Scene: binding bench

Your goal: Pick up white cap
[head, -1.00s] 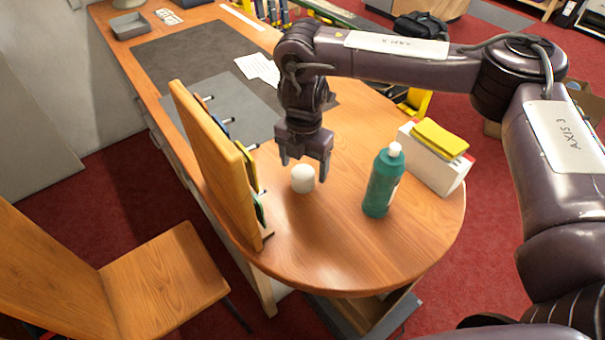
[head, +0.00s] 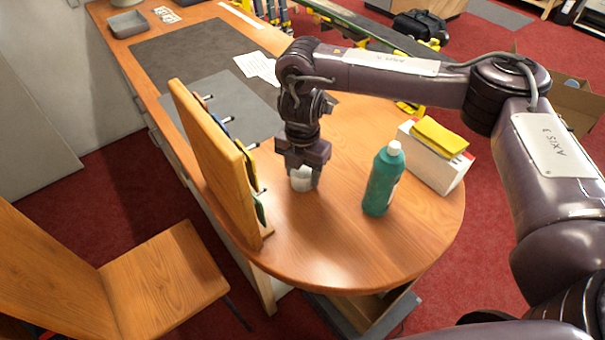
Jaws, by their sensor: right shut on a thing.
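The white cap (head: 301,181) stands on the round end of the wooden table (head: 335,240), between the upright wooden board and the green bottle. My right gripper (head: 303,178) points down over it and is shut on it, with a finger on each side. The fingers and the palm hide the cap's top and sides. The cap appears to be still at the tabletop. My left gripper is not in the picture.
A green bottle (head: 383,180) with a white top stands right of the gripper. The upright board (head: 215,165) with hooks stands close on the left. The table's front is clear.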

